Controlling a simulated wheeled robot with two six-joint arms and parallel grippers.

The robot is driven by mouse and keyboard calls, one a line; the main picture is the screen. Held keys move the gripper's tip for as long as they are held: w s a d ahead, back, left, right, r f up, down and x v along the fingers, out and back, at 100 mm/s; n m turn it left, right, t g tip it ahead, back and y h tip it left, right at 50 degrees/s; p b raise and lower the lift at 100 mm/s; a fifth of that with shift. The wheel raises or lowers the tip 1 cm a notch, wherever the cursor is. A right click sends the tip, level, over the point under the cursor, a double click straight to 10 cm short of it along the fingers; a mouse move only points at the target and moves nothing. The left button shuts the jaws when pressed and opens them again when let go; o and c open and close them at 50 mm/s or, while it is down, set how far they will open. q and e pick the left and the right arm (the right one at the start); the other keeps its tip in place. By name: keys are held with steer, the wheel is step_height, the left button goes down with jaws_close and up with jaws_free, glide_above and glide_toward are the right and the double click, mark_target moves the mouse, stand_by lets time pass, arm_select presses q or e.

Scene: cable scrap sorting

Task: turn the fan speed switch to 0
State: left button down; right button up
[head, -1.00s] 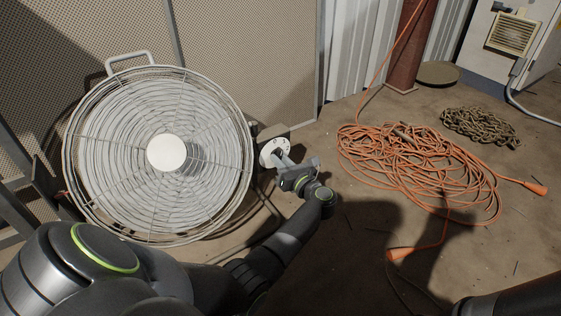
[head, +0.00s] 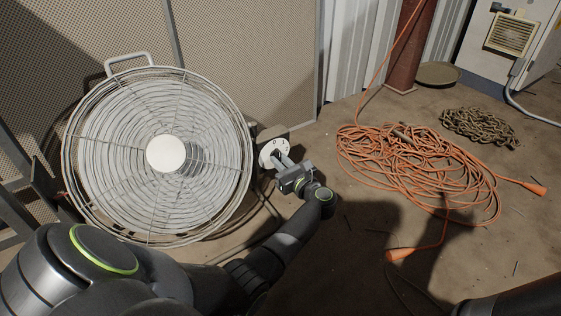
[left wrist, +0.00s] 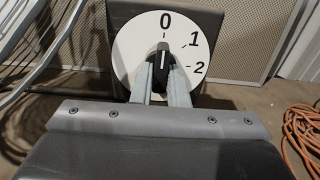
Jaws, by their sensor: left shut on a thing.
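The fan speed switch is a black knob (left wrist: 163,55) on a round white dial (left wrist: 128,52) marked 0, 1 and 2. In the left wrist view the knob's white line points up at the 0 mark. My left gripper (left wrist: 161,82) is shut on the knob, one finger on each side of it. In the head view the dial (head: 268,150) sits to the right of the big round fan (head: 100,130), and my left gripper (head: 283,162) reaches it from the lower right. The gripper hides the knob there. My right gripper is out of view.
A tangled orange cable (head: 400,165) lies on the floor to the right, with a chain (head: 480,127) behind it. A rust-red post (head: 405,50) and a perforated panel (head: 245,50) stand at the back. Bare floor lies between the fan and the cable.

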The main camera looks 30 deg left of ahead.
arm_select(q)
steer(key=c, duration=1.4)
jaws_free()
steer(key=shift+r+p, duration=0.35)
steer(key=shift+r, duration=0.05)
step_height(320, 180, up, 9)
steer(key=p, duration=0.6)
steer(key=shift+p, duration=0.3)
